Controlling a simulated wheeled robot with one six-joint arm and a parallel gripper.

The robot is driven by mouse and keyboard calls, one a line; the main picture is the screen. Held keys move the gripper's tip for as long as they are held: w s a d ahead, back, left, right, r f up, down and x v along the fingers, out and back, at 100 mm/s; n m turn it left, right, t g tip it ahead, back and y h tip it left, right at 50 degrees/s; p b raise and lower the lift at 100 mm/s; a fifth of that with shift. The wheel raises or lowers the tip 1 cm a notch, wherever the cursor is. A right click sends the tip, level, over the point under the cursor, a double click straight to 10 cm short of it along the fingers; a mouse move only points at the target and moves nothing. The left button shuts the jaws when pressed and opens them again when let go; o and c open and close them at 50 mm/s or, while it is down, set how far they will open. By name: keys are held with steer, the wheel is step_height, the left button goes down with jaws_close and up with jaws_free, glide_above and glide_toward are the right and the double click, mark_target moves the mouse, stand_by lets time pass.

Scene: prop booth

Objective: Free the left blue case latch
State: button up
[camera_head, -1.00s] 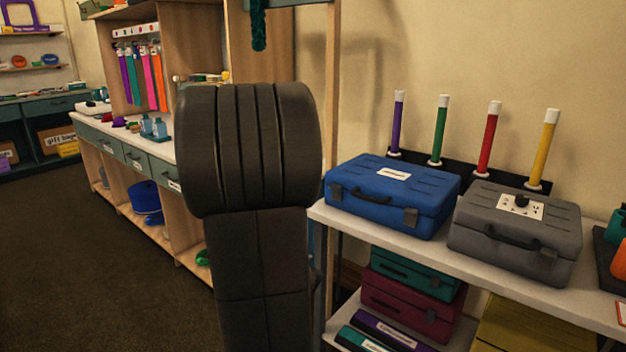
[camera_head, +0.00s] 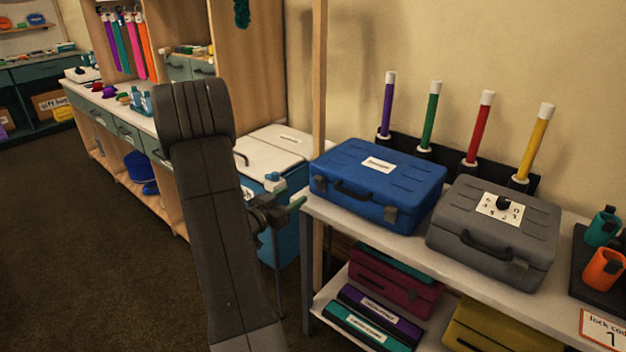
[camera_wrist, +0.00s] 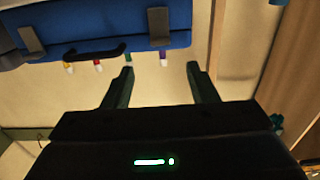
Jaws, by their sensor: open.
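The blue case (camera_head: 372,190) lies closed on the white shelf top, with a dark handle on its front. Its left latch (camera_head: 320,183) is a small dark tab near the front left corner; the right latch (camera_head: 391,215) is at the other end. In the wrist view, which is upside down, the case spans the upper left, with the left latch (camera_wrist: 158,20) on the right and the right latch (camera_wrist: 32,38) on the left. Both latches look closed against the front. My gripper (camera_head: 298,203) is open and empty, just left of the case, its fingers (camera_wrist: 160,70) apart from the left latch.
A grey case (camera_head: 495,230) with a dial stands right of the blue one. Several coloured wands (camera_head: 430,115) stand behind. A wooden post (camera_head: 319,80) rises near the case's left end. More cases (camera_head: 395,283) lie on the lower shelf. Floor at left is clear.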

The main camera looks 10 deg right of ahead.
mark_target(316, 180)
steer(key=x, duration=1)
steer(key=shift+w+d+p, duration=0.2)
steer(key=shift+d+p, duration=0.05)
steer(key=shift+p, duration=0.05)
steer(key=c, duration=1)
